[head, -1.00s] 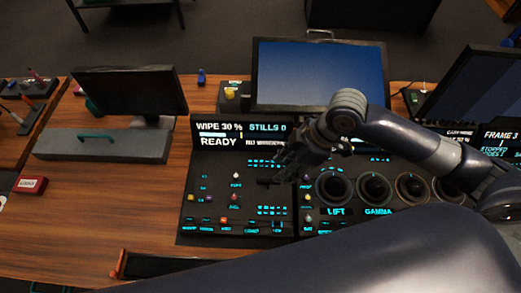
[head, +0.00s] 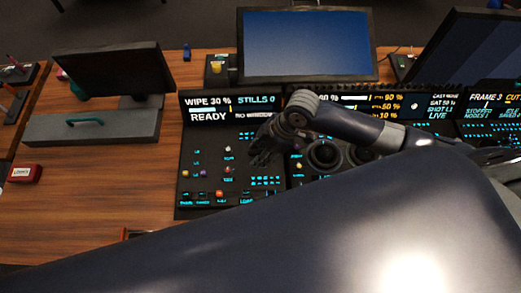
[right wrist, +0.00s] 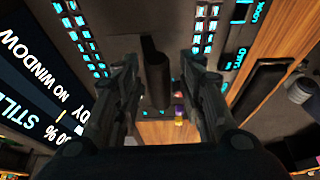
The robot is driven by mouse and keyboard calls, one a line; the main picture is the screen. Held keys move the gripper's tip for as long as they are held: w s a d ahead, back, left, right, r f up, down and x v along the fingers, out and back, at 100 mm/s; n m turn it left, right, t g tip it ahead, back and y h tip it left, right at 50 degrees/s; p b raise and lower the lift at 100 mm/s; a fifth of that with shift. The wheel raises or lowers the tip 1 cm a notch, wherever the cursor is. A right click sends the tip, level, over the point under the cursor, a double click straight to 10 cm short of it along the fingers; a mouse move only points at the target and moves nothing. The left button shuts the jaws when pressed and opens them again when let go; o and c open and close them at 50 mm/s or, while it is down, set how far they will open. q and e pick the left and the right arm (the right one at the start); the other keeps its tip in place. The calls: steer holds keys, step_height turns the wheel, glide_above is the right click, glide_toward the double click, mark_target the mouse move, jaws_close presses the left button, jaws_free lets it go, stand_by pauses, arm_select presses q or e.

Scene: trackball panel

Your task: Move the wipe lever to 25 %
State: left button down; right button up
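The wipe lever is a dark upright block (right wrist: 155,72) in the right wrist view, standing on the grey panel between my fingers. My right gripper (right wrist: 160,80) is open, with one finger on each side of the lever and narrow gaps visible. In the head view my right gripper (head: 262,152) is over the left panel section and hides the lever. The readout (head: 213,102) on that panel says WIPE 30 %, with READY below it. My left gripper is not in view.
Lit buttons (head: 265,181) and small coloured knobs surround the gripper. Dark round trackballs (head: 324,154) lie to its right. A blue monitor (head: 305,43) stands behind the panel. A grey box with a teal handle (head: 85,121) and a red box (head: 25,173) are at left.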

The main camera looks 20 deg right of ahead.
jaws_close()
steer(key=shift+s+f, duration=0.25)
stand_by(1.5)
jaws_free()
steer(key=shift+r, duration=0.15)
steer(key=shift+w, duration=0.1)
steer(key=shift+w+r, duration=0.1)
steer(key=shift+r, duration=0.1)
steer(key=v, duration=1.1)
steer(key=shift+s+d+r, duration=0.2)
steer(key=shift+s+r, duration=0.05)
steer(key=shift+r, duration=0.05)
